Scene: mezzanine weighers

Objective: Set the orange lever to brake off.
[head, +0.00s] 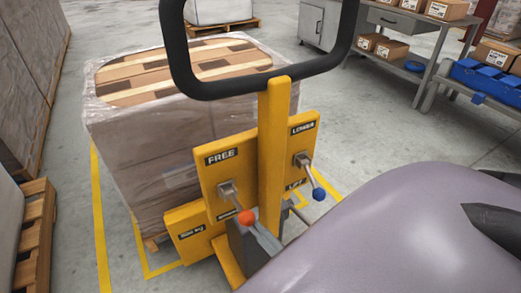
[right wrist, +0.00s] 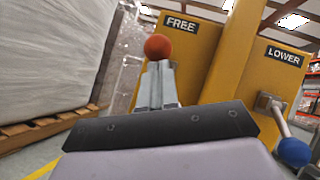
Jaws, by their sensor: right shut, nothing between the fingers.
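The orange lever's ball knob (head: 246,217) is on the left half of the yellow panel (head: 208,170). Its arm runs from a grey pivot down and to the right, away from the FREE label (head: 221,157) above. A lower label beside the knob is partly hidden and unreadable. My right gripper (head: 262,236) has its grey fingers together, empty, with the tips close to the knob. In the right wrist view the knob (right wrist: 158,47) appears just past the fingertips (right wrist: 157,72); I cannot tell whether they touch. My left gripper is not in view.
A blue-knobbed lever (head: 318,194) is on the panel's right half, between LOWER and LIFT labels. A yellow mast (head: 273,150) with a black handle loop (head: 235,90) rises between the levers. A wrapped pallet load (head: 140,150) stands behind. Workbenches with boxes are back right.

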